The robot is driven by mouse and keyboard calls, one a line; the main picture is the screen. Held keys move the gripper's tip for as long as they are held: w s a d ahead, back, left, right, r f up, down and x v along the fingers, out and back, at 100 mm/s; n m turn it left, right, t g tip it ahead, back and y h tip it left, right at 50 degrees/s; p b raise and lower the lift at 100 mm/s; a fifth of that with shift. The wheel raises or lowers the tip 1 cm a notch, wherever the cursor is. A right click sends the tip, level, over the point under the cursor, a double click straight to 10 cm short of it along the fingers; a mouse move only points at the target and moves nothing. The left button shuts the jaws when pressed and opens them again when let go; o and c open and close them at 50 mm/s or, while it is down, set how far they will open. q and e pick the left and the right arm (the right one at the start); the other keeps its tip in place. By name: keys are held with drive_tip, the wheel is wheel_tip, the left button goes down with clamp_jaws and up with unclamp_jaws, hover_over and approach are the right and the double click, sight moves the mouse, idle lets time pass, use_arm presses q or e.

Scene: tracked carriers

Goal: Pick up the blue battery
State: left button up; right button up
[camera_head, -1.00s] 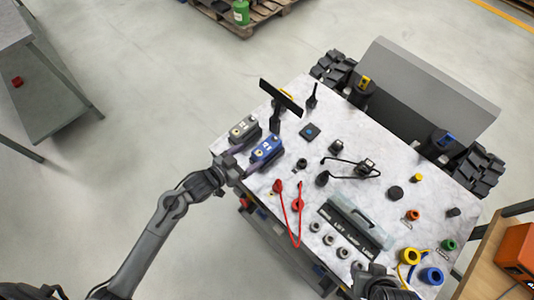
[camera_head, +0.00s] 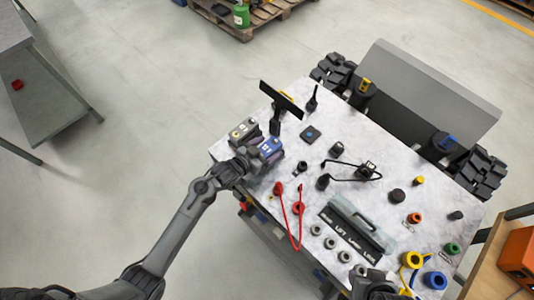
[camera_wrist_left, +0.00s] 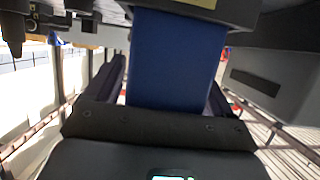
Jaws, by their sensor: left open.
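The blue battery (camera_head: 271,147) stands on the table's left part, beside a grey battery (camera_head: 242,129). My left gripper (camera_head: 254,158) is at the blue battery's near-left end. In the left wrist view the blue battery (camera_wrist_left: 178,60) fills the space ahead, with my open left fingers (camera_wrist_left: 165,88) on either side of it. Whether the fingers touch it I cannot tell. My right gripper (camera_head: 375,287) is at the bottom edge, partly cut off; its jaws are not clear.
A tracked carrier (camera_head: 440,85) stands behind.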

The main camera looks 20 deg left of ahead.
use_arm(q)
clamp_jaws()
drive_tip(key=shift+r, duration=0.2)
idle(0.6)
